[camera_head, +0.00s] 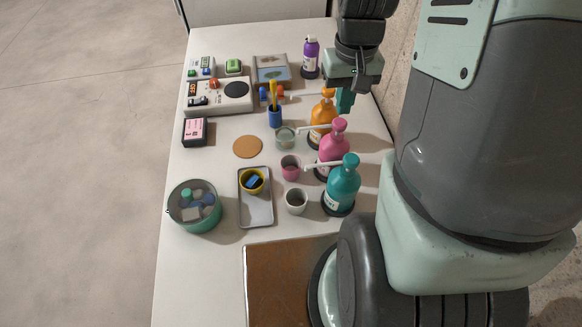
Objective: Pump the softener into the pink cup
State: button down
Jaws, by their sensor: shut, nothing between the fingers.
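Three pump bottles stand in a row on the right of the table: an orange bottle (319,115), a pink bottle (333,148) and a teal bottle (342,184). Each has a long pale spout pointing left. Their labels are too small to read, so I cannot tell which is the softener. The pink cup (290,168) stands left of the pink bottle, near the teal bottle's spout tip in the picture.
A greenish cup (285,138) and a white cup (296,202) stand beside the pink cup. A blue holder (275,119), purple bottle (310,62), tray (257,219) with a yellow cup, and teal bowl (182,226) are around. The table's left front is clear.

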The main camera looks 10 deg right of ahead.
jog(key=shift+r, duration=2.35)
jog(key=s+a+r+t, duration=0.2)
jog(key=s+r, duration=0.5)
jog(key=r, duration=0.1)
jog(key=s+a+r+t, duration=0.3)
jog(key=s+r, duration=0.4)
jog(key=r, duration=0.2)
jog(key=shift+s+a+r+t, duration=0.2)
jog(key=shift+r+t, duration=0.1)
